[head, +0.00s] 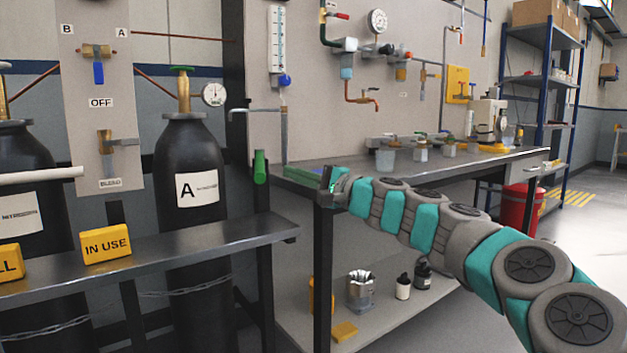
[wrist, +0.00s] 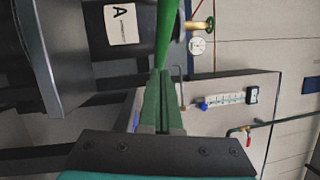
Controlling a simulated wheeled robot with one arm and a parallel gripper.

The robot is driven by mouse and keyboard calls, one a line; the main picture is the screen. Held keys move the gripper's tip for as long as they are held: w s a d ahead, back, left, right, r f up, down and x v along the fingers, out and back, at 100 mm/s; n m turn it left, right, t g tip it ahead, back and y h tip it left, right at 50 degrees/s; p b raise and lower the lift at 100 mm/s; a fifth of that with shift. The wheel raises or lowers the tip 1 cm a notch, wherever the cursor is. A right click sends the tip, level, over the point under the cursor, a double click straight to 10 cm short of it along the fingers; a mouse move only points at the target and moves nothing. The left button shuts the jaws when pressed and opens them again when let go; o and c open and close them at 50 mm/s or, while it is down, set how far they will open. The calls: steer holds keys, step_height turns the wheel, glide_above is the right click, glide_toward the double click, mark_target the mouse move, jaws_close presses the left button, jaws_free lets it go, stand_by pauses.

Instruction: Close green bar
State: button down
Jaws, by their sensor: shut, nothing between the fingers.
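The green bar (head: 259,166) stands upright in the head view, between the cylinder marked A and the left end of the workbench. In the wrist view the green bar (wrist: 167,35) runs from the top edge down to the fingertips. My gripper (head: 327,177) is at the left front end of the workbench in the head view, to the right of the bar. In the wrist view my gripper (wrist: 160,74) has its dark green fingers together, holding nothing. The bar shows just past the tips; I cannot tell whether they touch it. The bar's lower end and mounting are unclear.
Gas cylinder A (head: 190,235) stands behind a dark shelf (head: 150,257) with yellow signs. The workbench (head: 425,168) carries beakers and fittings along its back. A lower shelf (head: 375,328) holds a metal container and bottles. A red bin (head: 517,210) stands right.

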steer(key=shift+s+a+r, duration=0.2)
steer(key=shift+a, duration=0.7)
steer(key=shift+s+a+r, duration=0.15)
steer(key=shift+a, duration=0.7)
steer(key=shift+a, duration=0.1)
steer(key=shift+s+a+m+t+h+b, duration=0.3)
steer(key=shift+a+t+h+b, duration=0.15)
steer(key=shift+a, duration=0.2)
steer(key=shift+s+a+m+t+h+b, duration=0.25)
steer(key=shift+a+m+t+b, duration=0.1)
steer(key=shift+a+b, duration=0.25)
steer(key=shift+w+a+f+b, duration=0.1)
steer(key=shift+a+b, duration=0.2)
steer(key=shift+a, duration=0.25)
steer(key=w+a+m+t+h+p, duration=0.3)
steer(key=a+m+h+p, duration=0.1)
steer(key=a, duration=0.5)
steer(key=w+a+m+t+h+p, duration=0.3)
steer(key=a+m+h+p, duration=0.2)
steer(key=a+h, duration=0.4)
steer(key=shift+w+a+r+h+p, duration=0.3)
steer(key=shift+a+p, duration=0.45)
steer(key=shift+p, duration=0.15)
